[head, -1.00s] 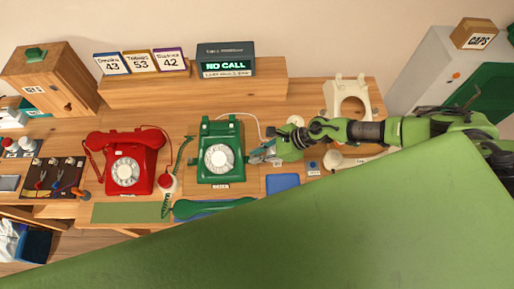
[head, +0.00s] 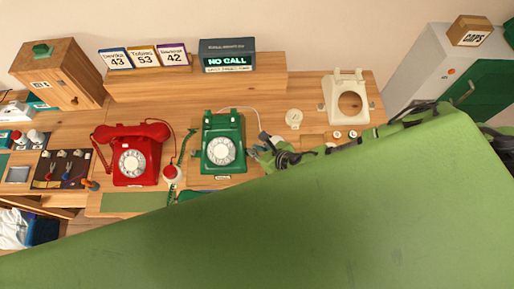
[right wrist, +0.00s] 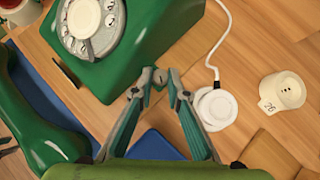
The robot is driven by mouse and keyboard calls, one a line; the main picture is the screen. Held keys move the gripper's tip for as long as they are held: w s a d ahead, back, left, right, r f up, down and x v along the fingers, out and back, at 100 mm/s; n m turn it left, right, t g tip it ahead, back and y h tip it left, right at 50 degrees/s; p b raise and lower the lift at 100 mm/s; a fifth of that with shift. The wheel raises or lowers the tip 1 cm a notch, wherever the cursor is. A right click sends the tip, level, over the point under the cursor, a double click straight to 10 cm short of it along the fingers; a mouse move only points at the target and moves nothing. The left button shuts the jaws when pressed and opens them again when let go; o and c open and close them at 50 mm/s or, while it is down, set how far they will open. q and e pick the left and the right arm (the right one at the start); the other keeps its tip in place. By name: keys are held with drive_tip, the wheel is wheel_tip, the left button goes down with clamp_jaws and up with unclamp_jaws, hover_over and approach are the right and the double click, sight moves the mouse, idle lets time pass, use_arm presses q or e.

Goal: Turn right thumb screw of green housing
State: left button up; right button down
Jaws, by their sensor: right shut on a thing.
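The green phone housing (head: 222,146) with its white dial stands in the middle of the desk, beside the red phone. My right gripper (head: 258,151) is at its right side. In the right wrist view the gripper (right wrist: 160,78) is at the housing's lower corner, its fingertips closed around a small grey thumb screw (right wrist: 160,76) on the side of the green housing (right wrist: 132,46). The fingers hide much of the screw, so its angle cannot be told. My left gripper is not in view.
The green handset (right wrist: 38,120) lies beside the housing over a blue mat. A white round disc with a cable (right wrist: 216,107) and a cream part marked 26 (right wrist: 282,92) lie right of the gripper. The red phone (head: 133,158) stands left. A cream housing (head: 345,98) stands back right.

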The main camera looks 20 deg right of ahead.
drive_tip(key=m+h, duration=0.1)
drive_tip(key=m, duration=0.1)
drive_tip(key=m+h, duration=0.2)
drive_tip(key=shift+s+a+t, duration=0.1)
drive_tip(key=shift+a+t, duration=0.3)
drive_tip(key=shift+r+m+h, duration=0.1)
drive_tip(key=shift+m+h, duration=1.2)
drive_tip(key=shift+m, duration=0.3)
drive_tip(key=shift+w, duration=0.2)
drive_tip(key=c, duration=2)
unclamp_jaws()
drive_tip(key=shift+o, duration=0.2)
drive_tip(key=shift+s+a, duration=0.1)
drive_tip(key=shift+a, duration=0.05)
